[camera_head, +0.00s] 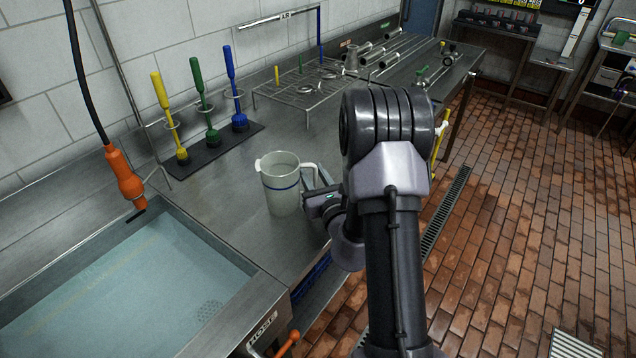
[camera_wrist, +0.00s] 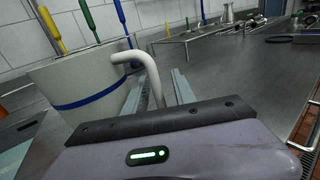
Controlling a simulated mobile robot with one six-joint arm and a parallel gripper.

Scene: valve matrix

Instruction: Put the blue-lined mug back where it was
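The mug (camera_head: 283,192) is a pale jug-like vessel with a blue line around it and a spout at its left. It appears upright on the steel counter, right of the sink. Its handle (camera_head: 309,172) points right, towards my gripper (camera_head: 318,192). In the wrist view the mug (camera_wrist: 85,75) fills the left side. Its handle (camera_wrist: 140,62) comes down between the two grey fingers of my gripper (camera_wrist: 162,88). The fingers look apart, with a gap beside the handle. The handle's lower end is hidden behind the gripper body.
A water-filled sink (camera_head: 130,290) lies at the left. An orange hose nozzle (camera_head: 124,172) hangs above it. Yellow, green and blue brushes stand on a dark rack (camera_head: 215,148) behind the mug. A wire rack (camera_head: 305,92) stands further back. Bare counter (camera_head: 235,215) surrounds the mug.

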